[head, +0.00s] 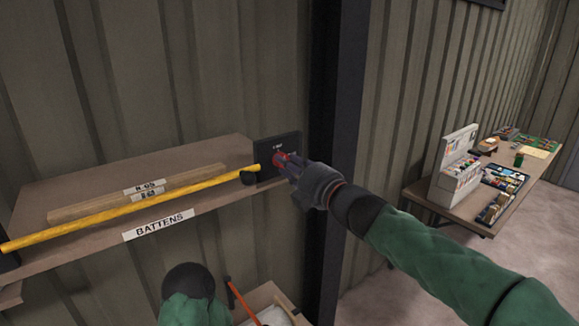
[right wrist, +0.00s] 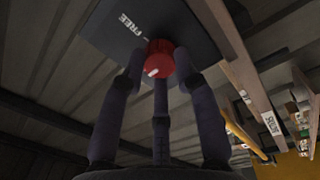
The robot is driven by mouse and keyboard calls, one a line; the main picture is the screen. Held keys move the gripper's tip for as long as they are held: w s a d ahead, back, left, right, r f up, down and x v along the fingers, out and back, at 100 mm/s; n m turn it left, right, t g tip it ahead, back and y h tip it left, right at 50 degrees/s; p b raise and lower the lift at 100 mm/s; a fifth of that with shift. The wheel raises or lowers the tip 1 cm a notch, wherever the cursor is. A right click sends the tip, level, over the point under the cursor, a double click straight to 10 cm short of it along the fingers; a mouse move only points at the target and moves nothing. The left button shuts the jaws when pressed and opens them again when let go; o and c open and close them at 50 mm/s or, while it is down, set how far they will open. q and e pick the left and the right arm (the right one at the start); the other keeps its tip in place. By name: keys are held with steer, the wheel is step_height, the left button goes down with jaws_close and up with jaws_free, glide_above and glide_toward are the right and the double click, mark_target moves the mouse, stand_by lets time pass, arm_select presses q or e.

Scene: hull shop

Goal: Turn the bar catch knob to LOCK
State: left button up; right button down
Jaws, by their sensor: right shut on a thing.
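The red bar catch knob (head: 279,158) sits on a dark plate (head: 290,143) on the wall at the shelf's right end. My right gripper (head: 285,161) is shut on the knob, and its fingers hide part of it. In the right wrist view, the fingers close around the red knob (right wrist: 161,58). A small white mark shows on the knob, on the side away from the word FREE on the plate (right wrist: 175,25). No LOCK label can be read. My left gripper is not in view.
A yellow bar (head: 130,208) runs along the front of the BATTENS shelf (head: 215,153), its right end near the plate and a black holder (head: 249,177). A wooden batten (head: 95,203) lies behind it. A dark post (head: 335,120) stands just right of the plate.

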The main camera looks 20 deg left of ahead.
steer(key=shift+f, duration=0.2)
steer(key=c, duration=0.9)
jaws_free()
steer(key=shift+w, duration=0.1)
steer(key=shift+d+r, duration=0.15)
steer(key=v, duration=1.1)
steer(key=shift+s+d, duration=0.3)
steer(key=shift+f, duration=0.2)
